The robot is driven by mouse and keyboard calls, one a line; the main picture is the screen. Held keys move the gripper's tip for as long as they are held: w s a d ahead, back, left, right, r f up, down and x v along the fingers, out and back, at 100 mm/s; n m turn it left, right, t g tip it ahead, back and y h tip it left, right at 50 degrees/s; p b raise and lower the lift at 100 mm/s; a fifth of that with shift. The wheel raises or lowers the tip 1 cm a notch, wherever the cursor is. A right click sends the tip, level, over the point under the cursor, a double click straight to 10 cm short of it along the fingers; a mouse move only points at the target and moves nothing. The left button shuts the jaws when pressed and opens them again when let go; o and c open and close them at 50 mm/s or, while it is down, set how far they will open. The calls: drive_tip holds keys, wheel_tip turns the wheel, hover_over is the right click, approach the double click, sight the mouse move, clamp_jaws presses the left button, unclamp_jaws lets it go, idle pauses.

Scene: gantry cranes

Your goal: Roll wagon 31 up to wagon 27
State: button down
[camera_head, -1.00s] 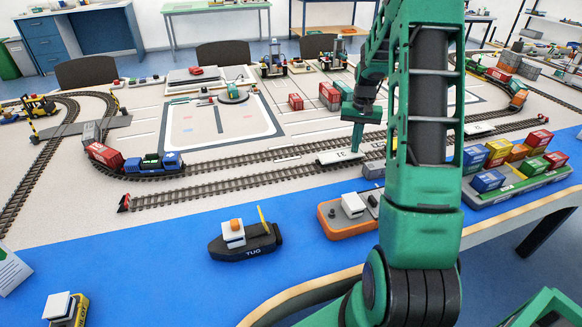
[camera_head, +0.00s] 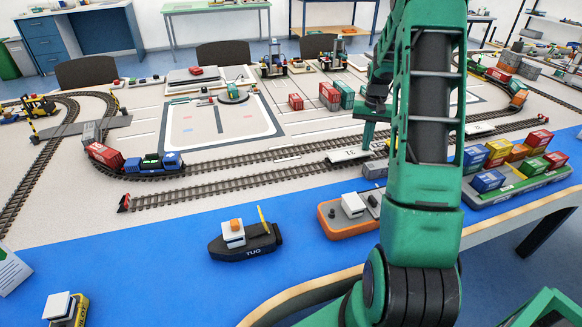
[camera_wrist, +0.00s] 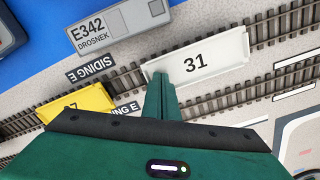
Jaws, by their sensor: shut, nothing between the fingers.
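Wagon 31 (camera_wrist: 208,60) is a white, low flat wagon on the siding track; it also shows in the head view (camera_head: 345,156). Wagon 27 (camera_wrist: 72,106) is yellow and stands on the same track to its left in the wrist view, with a short gap between them. Its lower part is hidden by my gripper body, and in the head view my arm mostly covers it. My gripper (camera_wrist: 160,78) is shut and empty. Its fingertips point down at the end of wagon 31 that faces wagon 27, overlapping that end in the picture. Exact contact is unclear.
A grey block marked E342 DROSNEK (camera_wrist: 118,27) lies beside the siding. A SIDING E label (camera_wrist: 90,69) is next to the track. A second track (camera_head: 250,154) runs parallel behind, carrying a blue locomotive and wagons (camera_head: 150,163) at left. The siding left of wagon 31 is clear.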

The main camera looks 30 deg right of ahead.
drive_tip(key=shift+s+d, duration=0.2)
drive_tip(key=shift+d, duration=0.65)
drive_tip(key=shift+s+d, duration=0.15)
drive_tip(key=shift+d, duration=0.75)
drive_tip(key=shift+s+d, duration=0.2)
drive_tip(key=shift+d, duration=0.65)
wheel_tip(320, 180, up, 7)
idle(1.2)
idle(0.9)
